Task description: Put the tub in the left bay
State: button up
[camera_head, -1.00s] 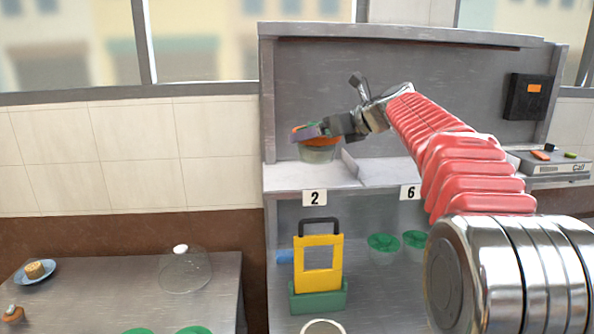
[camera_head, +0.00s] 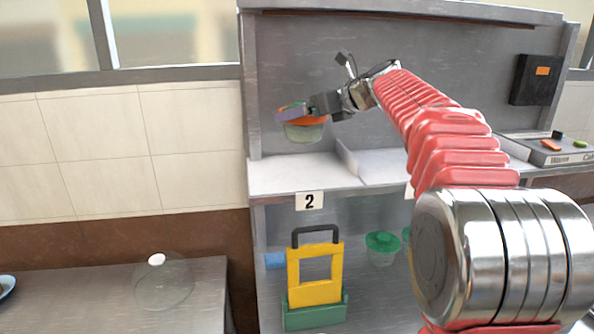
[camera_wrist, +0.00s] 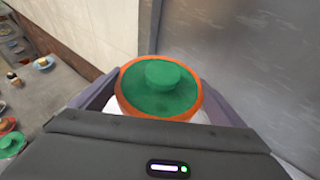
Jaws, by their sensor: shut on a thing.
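The tub (camera_head: 304,133) is a clear, pale container with an orange rim and a green lid. The wrist view shows its lid from above (camera_wrist: 160,90). My gripper (camera_head: 300,114) is shut on the tub around its rim, with a purple finger on each side in the wrist view. The tub looks upright and hangs above the left bay (camera_head: 285,175), the shelf space over the "2" label. A gap shows between the tub's bottom and the shelf. The bay looks empty.
A low divider (camera_head: 349,158) stands right of the left bay. Below the shelf are a yellow and green caddy (camera_head: 315,275) and a green-lidded tub (camera_head: 382,248). A clear dome (camera_head: 163,283) stands on the left counter. A dark box (camera_head: 536,80) hangs at right.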

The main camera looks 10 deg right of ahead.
aim_at(302, 136)
jog(key=shift+a, duration=0.25)
jog(key=shift+a+f, duration=0.1)
jog(key=shift+f, duration=3)
jog(key=shift+f, duration=0.1)
jog(key=shift+f, duration=1.75)
jog(key=o, duration=1)
jog(key=shift+f, duration=0.15)
jog(key=shift+o, duration=0.2)
jog(key=v, duration=1.2)
